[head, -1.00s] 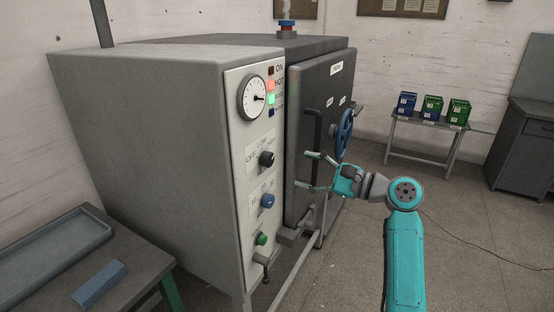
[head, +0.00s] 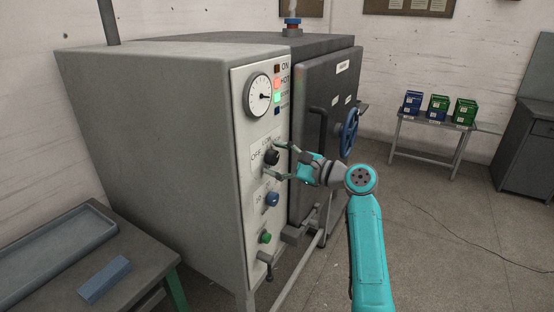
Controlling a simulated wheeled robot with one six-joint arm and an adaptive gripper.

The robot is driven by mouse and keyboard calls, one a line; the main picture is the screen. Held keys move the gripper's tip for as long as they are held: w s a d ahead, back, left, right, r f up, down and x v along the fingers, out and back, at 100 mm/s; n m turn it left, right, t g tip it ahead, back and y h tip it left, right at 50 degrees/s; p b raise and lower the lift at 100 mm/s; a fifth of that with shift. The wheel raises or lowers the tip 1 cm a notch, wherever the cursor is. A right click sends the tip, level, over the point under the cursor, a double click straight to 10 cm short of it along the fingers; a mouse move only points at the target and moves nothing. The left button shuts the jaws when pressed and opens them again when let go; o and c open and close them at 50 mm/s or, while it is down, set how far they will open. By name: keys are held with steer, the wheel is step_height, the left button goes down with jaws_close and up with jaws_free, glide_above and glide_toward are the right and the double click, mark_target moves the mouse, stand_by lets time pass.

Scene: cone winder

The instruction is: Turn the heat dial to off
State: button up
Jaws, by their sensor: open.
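The heat dial is the black knob (head: 271,157) on the pale control panel (head: 251,222) of the grey oven, with OFF and LOW printed around it; its pointer is too small to read. My gripper (head: 277,160) is open, with its two fingertips at the black knob, one above and one below. Whether the fingers touch the knob I cannot tell. Part of the label right of the knob is hidden by my gripper.
Below the dial are a blue knob (head: 272,199) and a green button (head: 265,237).

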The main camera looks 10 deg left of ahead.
steer(key=c, duration=1.1)
steer(key=shift+c, duration=0.2)
steer(key=n, duration=0.5)
steer(key=shift+n, duration=0.4)
steer(key=n, duration=1.2)
steer(key=shift+n, duration=0.3)
steer(key=n, duration=0.5)
steer(key=shift+f, duration=0.1)
steer(key=shift+n, duration=0.4)
